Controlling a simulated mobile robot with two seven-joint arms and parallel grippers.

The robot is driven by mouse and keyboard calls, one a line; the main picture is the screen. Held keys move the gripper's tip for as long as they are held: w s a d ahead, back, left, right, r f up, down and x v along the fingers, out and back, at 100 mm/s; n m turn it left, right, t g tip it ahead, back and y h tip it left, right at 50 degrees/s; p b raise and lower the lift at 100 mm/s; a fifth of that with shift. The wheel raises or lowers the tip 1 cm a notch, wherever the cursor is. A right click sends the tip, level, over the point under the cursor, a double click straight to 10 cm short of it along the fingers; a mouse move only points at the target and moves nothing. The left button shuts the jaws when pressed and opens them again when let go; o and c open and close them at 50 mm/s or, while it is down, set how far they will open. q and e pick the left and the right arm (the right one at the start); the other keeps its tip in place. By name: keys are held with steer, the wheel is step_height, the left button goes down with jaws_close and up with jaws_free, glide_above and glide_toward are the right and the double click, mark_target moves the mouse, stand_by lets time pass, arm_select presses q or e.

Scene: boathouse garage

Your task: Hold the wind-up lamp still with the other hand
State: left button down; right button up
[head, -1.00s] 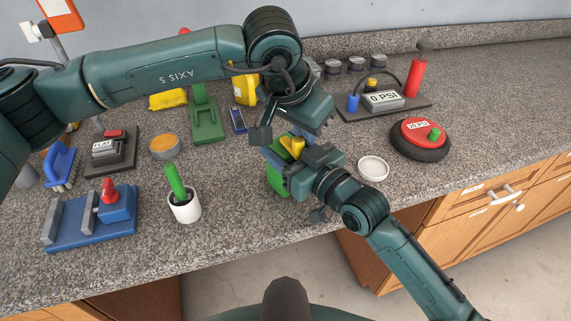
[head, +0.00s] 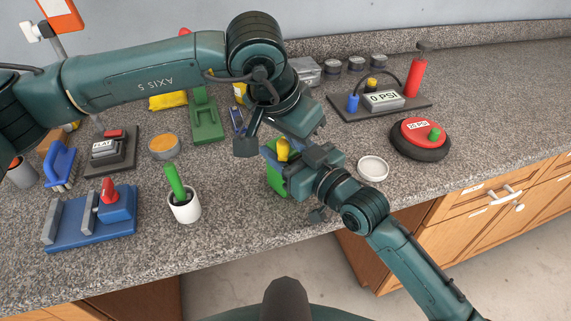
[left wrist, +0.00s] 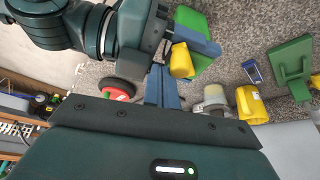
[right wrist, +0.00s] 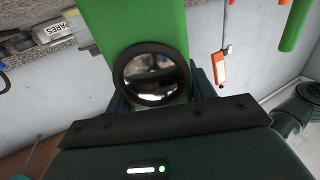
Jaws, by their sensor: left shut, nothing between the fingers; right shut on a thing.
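The wind-up lamp (head: 277,182) is green with a yellow knob (head: 283,149) on top, at the counter's front edge. In the right wrist view its green body (right wrist: 135,20) and a round black-rimmed lens (right wrist: 151,75) show. My right gripper (head: 303,170) is shut on the lamp from the right. My left gripper comes down from above; its fingers (left wrist: 163,88) are shut and empty, close beside the yellow knob (left wrist: 181,60). I cannot tell whether they touch it. In the head view its fingertips are hard to make out, and my arms cover part of the lamp.
A white pot (head: 185,208) with a green stick and a blue vise-like fixture (head: 90,222) stand to the left. A white round lid (head: 373,169) lies to the right, beyond it a red and black gauge puck (head: 420,138). Behind stands a green stand (head: 206,122). Bare counter lies at front left.

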mark_target(278, 146)
arm_select(q)
steer(key=shift+s+a, duration=0.35)
steer(key=shift+a, duration=0.25)
steer(key=shift+s+a, duration=0.1)
steer(key=shift+a, duration=0.9)
steer(key=shift+a, duration=0.1)
steer(key=shift+w+a, duration=0.35)
steer(key=shift+a, duration=0.5)
